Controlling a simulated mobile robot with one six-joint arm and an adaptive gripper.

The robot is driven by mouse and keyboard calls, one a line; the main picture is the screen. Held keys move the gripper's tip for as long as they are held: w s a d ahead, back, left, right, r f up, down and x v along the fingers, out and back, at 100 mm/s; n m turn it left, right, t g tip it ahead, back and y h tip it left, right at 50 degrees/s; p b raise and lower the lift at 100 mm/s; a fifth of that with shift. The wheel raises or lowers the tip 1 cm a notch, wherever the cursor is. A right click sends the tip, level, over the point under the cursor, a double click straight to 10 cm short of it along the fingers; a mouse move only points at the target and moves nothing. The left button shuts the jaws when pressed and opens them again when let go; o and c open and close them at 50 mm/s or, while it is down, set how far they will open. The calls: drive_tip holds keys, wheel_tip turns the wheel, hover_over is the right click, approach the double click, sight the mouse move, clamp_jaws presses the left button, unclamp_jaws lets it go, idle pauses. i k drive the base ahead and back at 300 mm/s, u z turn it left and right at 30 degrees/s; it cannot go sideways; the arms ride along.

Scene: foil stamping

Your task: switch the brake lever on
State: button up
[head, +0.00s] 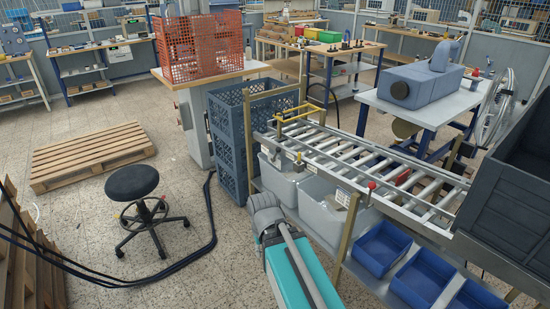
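A small lever with a red knob (371,186) stands on the near side rail of the roller conveyor (345,150), right of the middle of the head view. It looks like the brake lever; it is small, and I cannot tell its on or off position. A small dark fitting (299,162) sits on the same rail further left. My teal and grey arm rises from the bottom edge, left of the conveyor's near side. No gripper fingers show in this view.
Grey bins (325,208) and blue trays (381,247) sit below the conveyor. A dark crate (512,190) stands at its right end. Blue crates (235,150) stand at its far left. A black stool (132,182), cables (150,280) and a pallet (90,155) occupy the left floor.

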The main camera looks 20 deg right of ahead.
sight(277, 150)
drive_tip(key=z, duration=0.4)
drive_tip(key=k, duration=0.65)
drive_tip(key=u, duration=0.35)
drive_tip(key=i, duration=1.55)
drive_tip(key=z, duration=0.55)
